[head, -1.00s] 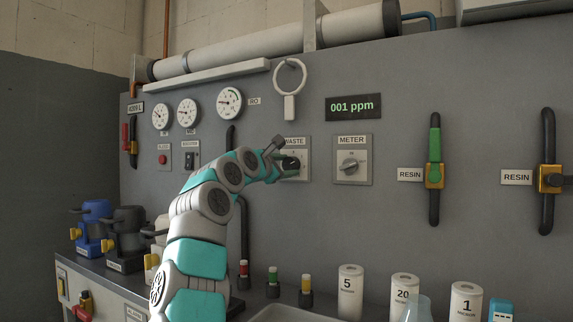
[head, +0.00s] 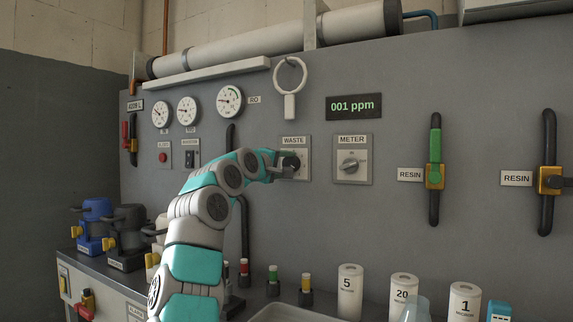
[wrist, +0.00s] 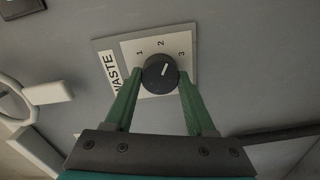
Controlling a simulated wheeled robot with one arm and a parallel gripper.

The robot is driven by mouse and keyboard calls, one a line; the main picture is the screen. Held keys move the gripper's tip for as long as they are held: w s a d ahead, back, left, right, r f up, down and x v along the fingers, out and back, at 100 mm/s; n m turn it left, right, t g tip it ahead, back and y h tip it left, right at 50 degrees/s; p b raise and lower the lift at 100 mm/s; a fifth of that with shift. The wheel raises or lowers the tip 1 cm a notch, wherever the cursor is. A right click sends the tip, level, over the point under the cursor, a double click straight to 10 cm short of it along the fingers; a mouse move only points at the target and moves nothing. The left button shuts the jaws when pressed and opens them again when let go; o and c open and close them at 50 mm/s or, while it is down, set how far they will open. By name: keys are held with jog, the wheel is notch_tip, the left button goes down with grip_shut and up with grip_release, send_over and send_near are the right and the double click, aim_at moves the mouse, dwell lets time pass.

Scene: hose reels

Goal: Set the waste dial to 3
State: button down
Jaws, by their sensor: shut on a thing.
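The waste dial (wrist: 160,73) is a round black knob with a white pointer line, on a pale plate (wrist: 190,85) marked 1, 2 and 3. In the wrist view the pointer slants up and right, toward the 3 side; I cannot tell whether it lines up exactly with the 3. My gripper (wrist: 160,78) has its green fingers on both sides of the knob, shut on it. In the head view my gripper (head: 280,166) reaches the dial (head: 291,163) from the left and partly hides it, under the WASTE label (head: 293,141).
The meter dial (head: 349,165) sits just right of the waste plate. A white ring-shaped handle (head: 290,78) hangs above it. The display (head: 353,107) reads 001 ppm. Bottles and white canisters (head: 350,291) stand on the counter below.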

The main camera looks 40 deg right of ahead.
jog(key=m, duration=0.5)
jog(key=shift+m, duration=0.4)
dwell(0.4)
jog(key=shift+c, duration=1.2)
grip_release()
jog(key=b+v, duration=0.1)
jog(key=v, duration=0.6)
jog(key=shift+s+a+b, duration=0.2)
jog(key=shift+a+b, duration=0.15)
jog(key=shift+a, duration=0.05)
